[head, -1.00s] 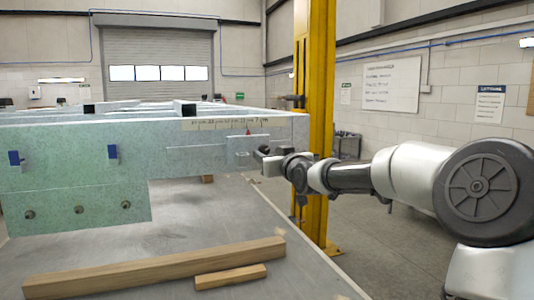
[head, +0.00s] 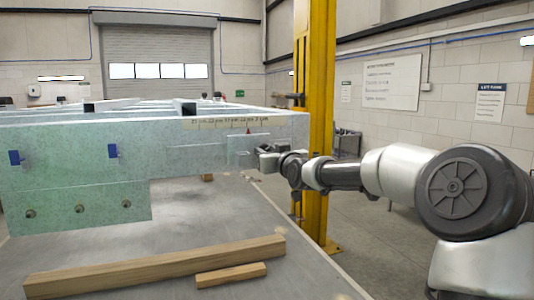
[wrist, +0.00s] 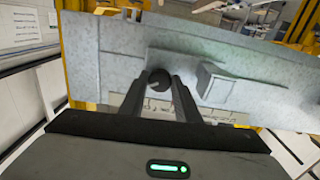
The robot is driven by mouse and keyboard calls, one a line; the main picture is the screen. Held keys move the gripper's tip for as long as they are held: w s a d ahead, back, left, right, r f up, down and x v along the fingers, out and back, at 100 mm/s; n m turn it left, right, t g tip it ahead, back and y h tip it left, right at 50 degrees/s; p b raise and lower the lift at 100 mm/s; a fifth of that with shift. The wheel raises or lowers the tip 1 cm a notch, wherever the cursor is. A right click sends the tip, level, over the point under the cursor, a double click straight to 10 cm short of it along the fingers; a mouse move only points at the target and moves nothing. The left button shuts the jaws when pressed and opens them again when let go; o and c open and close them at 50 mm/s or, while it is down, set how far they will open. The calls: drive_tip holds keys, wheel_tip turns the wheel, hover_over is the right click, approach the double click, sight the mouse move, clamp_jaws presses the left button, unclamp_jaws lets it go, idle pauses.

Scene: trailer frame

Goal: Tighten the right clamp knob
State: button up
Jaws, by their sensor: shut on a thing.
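The right clamp knob (wrist: 158,81) is a dark round knob on the pale speckled face of the trailer frame (wrist: 110,45) in the wrist view. My gripper (wrist: 159,88) has one finger on each side of the knob and is shut on it. In the head view my gripper (head: 263,149) reaches from the right to the right end of the trailer frame (head: 75,185). The knob cannot be made out there, behind the gripper. A small boxy block (wrist: 216,86) sticks out of the face right of the knob in the wrist view.
A yellow post (head: 318,90) stands close behind my arm. Wooden beams (head: 150,268) lie on the grey table (head: 210,225).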

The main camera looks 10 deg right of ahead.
drive_tip(key=shift+m, duration=0.3)
drive_tip(key=m+b, duration=0.6)
drive_tip(key=m, duration=0.5)
drive_tip(key=m+b, duration=0.7)
drive_tip(key=m, duration=0.5)
drive_tip(key=shift+a+r, duration=0.1)
drive_tip(key=shift+r, duration=0.1)
drive_tip(key=shift+m, duration=0.3)
drive_tip(key=o, duration=1)
drive_tip(key=shift+o, duration=0.2)
